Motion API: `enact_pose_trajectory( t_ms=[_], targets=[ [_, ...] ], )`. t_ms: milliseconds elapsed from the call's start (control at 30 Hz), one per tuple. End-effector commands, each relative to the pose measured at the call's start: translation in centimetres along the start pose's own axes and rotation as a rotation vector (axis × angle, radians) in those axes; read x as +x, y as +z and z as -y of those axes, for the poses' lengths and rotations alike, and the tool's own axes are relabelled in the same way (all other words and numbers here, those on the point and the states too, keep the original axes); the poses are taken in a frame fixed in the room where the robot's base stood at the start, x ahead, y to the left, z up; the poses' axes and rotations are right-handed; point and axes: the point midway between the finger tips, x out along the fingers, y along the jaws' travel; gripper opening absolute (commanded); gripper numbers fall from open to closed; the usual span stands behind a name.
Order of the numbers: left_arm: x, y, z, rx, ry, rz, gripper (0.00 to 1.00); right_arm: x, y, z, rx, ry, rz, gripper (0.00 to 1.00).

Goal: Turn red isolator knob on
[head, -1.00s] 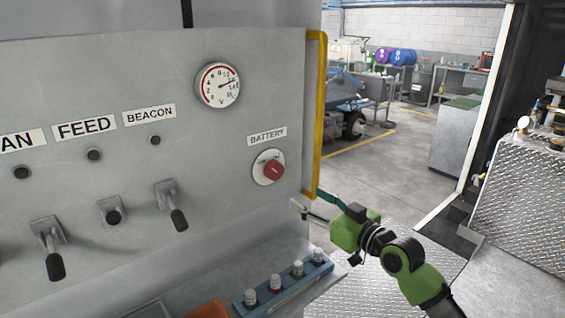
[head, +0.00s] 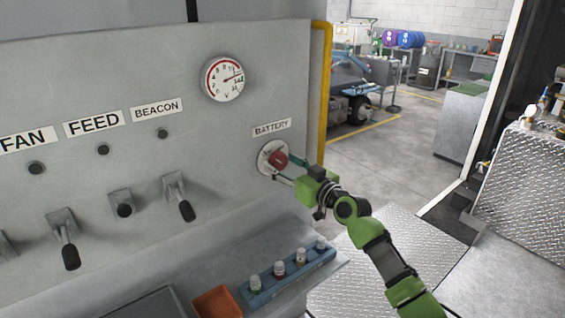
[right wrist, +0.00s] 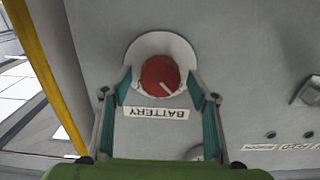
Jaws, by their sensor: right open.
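The red isolator knob (head: 279,160) sits on a round pale plate (head: 266,153) under the BATTERY label (head: 271,128) on the grey panel. My right gripper (head: 284,168) is at the knob, its fingers open and pointing at the panel. In the right wrist view the red knob (right wrist: 160,76) with its white mark lies ahead, between the tips of the two spread fingers (right wrist: 162,86). I cannot tell whether either finger touches it. My left gripper is not in view.
A yellow rail (head: 321,90) runs along the panel's right edge. Toggle levers (head: 180,198) stick out to the left. Below, a ledge holds a blue rack (head: 288,277) with small bottles and an orange box (head: 217,301). Open floor lies to the right.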

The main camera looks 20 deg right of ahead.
Motion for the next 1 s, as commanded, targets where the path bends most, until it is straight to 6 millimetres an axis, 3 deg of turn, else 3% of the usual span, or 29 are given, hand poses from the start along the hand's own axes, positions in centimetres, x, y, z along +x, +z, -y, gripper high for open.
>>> enact_pose_trajectory(
  t_ms=[333, 500, 1000],
  targets=[
    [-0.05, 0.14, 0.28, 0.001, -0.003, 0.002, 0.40, 0.42, -0.02, 0.02, 0.001, 0.000, -0.001, 0.54],
    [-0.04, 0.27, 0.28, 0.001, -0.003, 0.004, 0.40, 0.40, -0.02, 0.01, 0.001, 0.000, -0.001, 0.16],
    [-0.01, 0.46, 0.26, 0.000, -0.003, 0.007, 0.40, 0.39, 0.02, 0.04, 0.095, 0.000, 0.000, 0.16]
  ],
)
